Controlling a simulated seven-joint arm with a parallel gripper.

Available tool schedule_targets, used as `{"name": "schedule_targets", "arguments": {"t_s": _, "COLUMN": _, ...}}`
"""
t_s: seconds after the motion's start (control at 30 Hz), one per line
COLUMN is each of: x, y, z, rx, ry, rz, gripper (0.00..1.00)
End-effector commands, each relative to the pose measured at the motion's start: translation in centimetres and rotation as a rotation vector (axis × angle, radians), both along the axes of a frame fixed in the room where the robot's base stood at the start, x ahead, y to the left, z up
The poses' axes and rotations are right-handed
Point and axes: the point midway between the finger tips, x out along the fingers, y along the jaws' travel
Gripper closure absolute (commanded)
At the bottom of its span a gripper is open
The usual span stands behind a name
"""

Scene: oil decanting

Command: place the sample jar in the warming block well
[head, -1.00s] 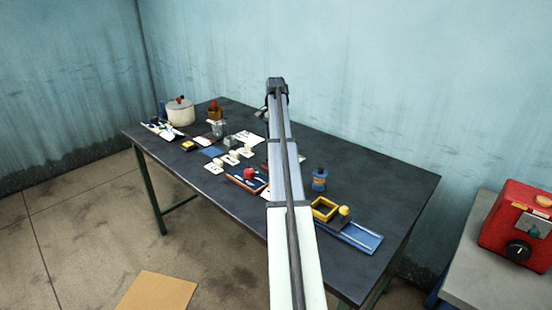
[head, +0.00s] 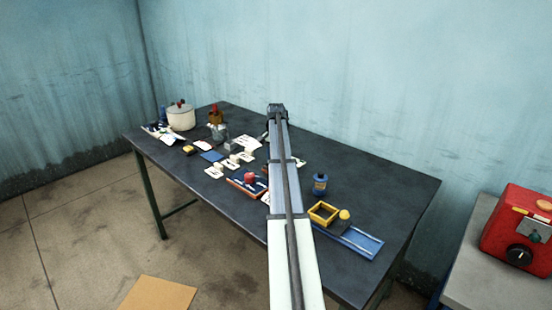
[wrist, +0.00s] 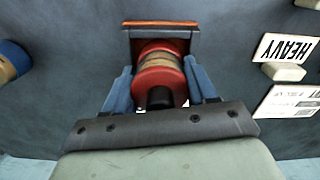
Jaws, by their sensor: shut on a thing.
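My gripper (wrist: 160,92) has its blue-grey fingers shut on a red jar (wrist: 160,72) with a tan band and a dark cap, seen from above in the wrist view. A red thing (head: 250,176) just left of my arm in the head view looks like the same jar. The fingers are hidden behind my arm there. An orange-edged tray or block (wrist: 160,24) lies close beyond the jar in the wrist view; it also shows in the head view (head: 243,190). I cannot tell whether the jar touches it, nor which thing holds the warming block well.
A blue jar (head: 320,184) stands right of my arm, near a yellow open frame (head: 323,213) and a blue tray (head: 362,243). White label cards (head: 215,171) lie to the left. A white pot (head: 180,117) stands at the far left.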

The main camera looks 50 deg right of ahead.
Motion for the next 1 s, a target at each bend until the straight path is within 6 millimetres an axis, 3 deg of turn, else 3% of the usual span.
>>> {"name": "schedule_targets", "arguments": {"t_s": 0.13, "x": 0.0, "y": 0.0, "z": -0.3, "rx": 0.000, "ry": 0.000, "rz": 0.000, "gripper": 0.81}}
{"name": "schedule_targets", "arguments": {"t_s": 0.17, "x": 0.0, "y": 0.0, "z": -0.3, "rx": 0.000, "ry": 0.000, "rz": 0.000, "gripper": 0.41}}
{"name": "schedule_targets", "arguments": {"t_s": 0.4, "x": 0.0, "y": 0.0, "z": -0.3, "rx": 0.000, "ry": 0.000, "rz": 0.000, "gripper": 0.18}}
{"name": "schedule_targets", "arguments": {"t_s": 0.77, "x": 0.0, "y": 0.0, "z": 0.4, "rx": -0.001, "ry": 0.000, "rz": 0.000, "gripper": 0.18}}
{"name": "schedule_targets", "arguments": {"t_s": 1.0, "x": 0.1, "y": -0.1, "z": 4.0, "rx": -0.002, "ry": -0.001, "rz": 0.000, "gripper": 0.18}}
